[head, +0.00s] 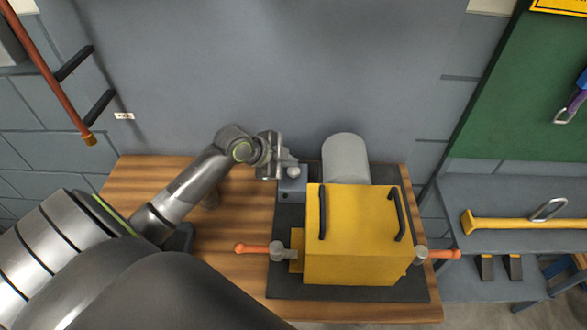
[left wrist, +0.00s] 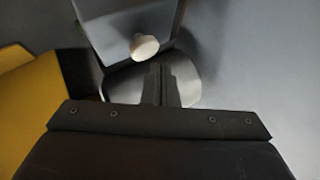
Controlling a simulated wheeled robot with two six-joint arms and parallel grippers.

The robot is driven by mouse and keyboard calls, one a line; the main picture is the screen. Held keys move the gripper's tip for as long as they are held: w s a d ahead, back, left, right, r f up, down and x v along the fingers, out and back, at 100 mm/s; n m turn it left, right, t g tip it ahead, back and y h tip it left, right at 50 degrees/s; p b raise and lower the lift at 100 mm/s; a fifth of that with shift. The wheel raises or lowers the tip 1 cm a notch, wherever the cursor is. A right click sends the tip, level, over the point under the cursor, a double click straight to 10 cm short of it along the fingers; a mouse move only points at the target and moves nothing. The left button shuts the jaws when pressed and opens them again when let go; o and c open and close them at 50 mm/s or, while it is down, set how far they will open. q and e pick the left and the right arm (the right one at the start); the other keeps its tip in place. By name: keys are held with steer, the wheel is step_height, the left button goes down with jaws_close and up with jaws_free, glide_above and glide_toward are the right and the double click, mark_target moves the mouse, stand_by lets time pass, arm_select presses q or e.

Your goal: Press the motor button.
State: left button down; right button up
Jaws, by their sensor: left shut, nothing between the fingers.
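A small grey-blue box (head: 293,187) stands at the back of the dark base plate, left of the grey motor cylinder (head: 346,160). A pale rounded knob (head: 293,172), which looks like the button, is at the top of the box. My left gripper (head: 282,166) is at the box's upper left, close to the knob. In the left wrist view the left fingers (left wrist: 161,84) are shut and empty, and the pale knob (left wrist: 145,46) shows just beyond them on the grey box (left wrist: 122,28). I cannot tell whether they touch. My right gripper is out of view.
A yellow casing (head: 357,255) with two black handles sits on the dark plate (head: 350,293), with orange-handled clamps (head: 253,248) (head: 440,254) on both sides. The wooden table (head: 240,225) is clear at left. A wall rises behind; a shelf (head: 490,195) is at right.

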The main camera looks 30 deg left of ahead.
mark_target(289, 173)
arm_select(q)
step_height(289, 173, up, 6)
steer(key=p, duration=0.5)
steer(key=shift+f, duration=0.1)
steer(key=shift+s, duration=0.1)
